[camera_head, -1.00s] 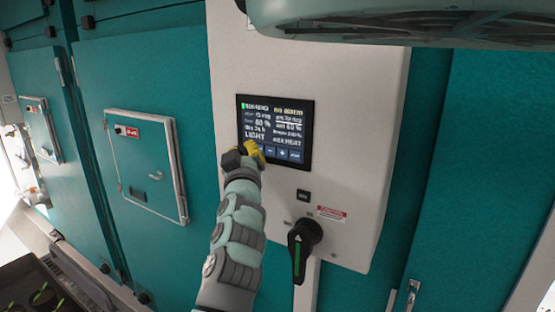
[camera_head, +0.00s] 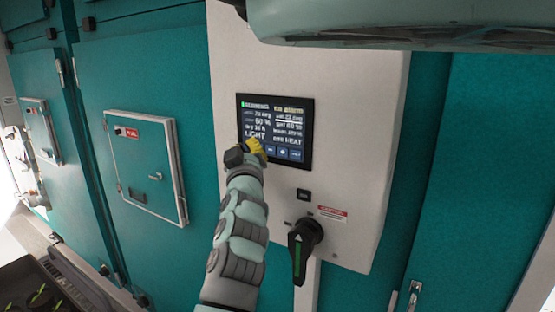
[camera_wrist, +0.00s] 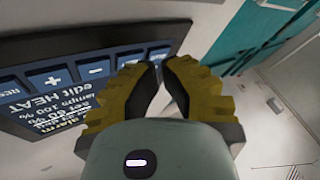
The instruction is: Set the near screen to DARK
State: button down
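The near screen (camera_head: 290,129) is a dark display on a pale panel. It reads LIGHT at lower left and a line ending in HEAT at lower right, with blue buttons along its bottom. In the wrist view the screen (camera_wrist: 60,110) appears upside down, reading "edit HEAT" and "lamps 100 %", with plus and minus buttons. My gripper (camera_head: 260,147) is at the screen's lower left corner, hiding the leftmost button area. Its yellow fingers (camera_wrist: 160,68) are together and hold nothing visible. I cannot tell whether the tips touch the screen.
Below the screen are a small black switch (camera_head: 303,195), a red-and-white label (camera_head: 332,213) and a black rotary handle (camera_head: 302,245) with a green stripe. A closed hatch (camera_head: 145,165) is on the teal wall to the left. A pale green part overhangs at upper right.

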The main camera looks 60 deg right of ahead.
jog(key=shift+d, duration=0.1)
dwell(0.6)
jog(key=shift+a, duration=0.7)
jog(key=shift+a+p, duration=0.1)
jog(key=shift+p, duration=0.25)
jog(key=a+p, duration=0.1)
jog(key=a, duration=0.1)
jog(key=a+p, duration=0.1)
jog(key=a, duration=0.2)
jog(key=shift+s+p, duration=0.2)
jog(key=shift+p, duration=0.2)
jog(key=shift+d, duration=0.1)
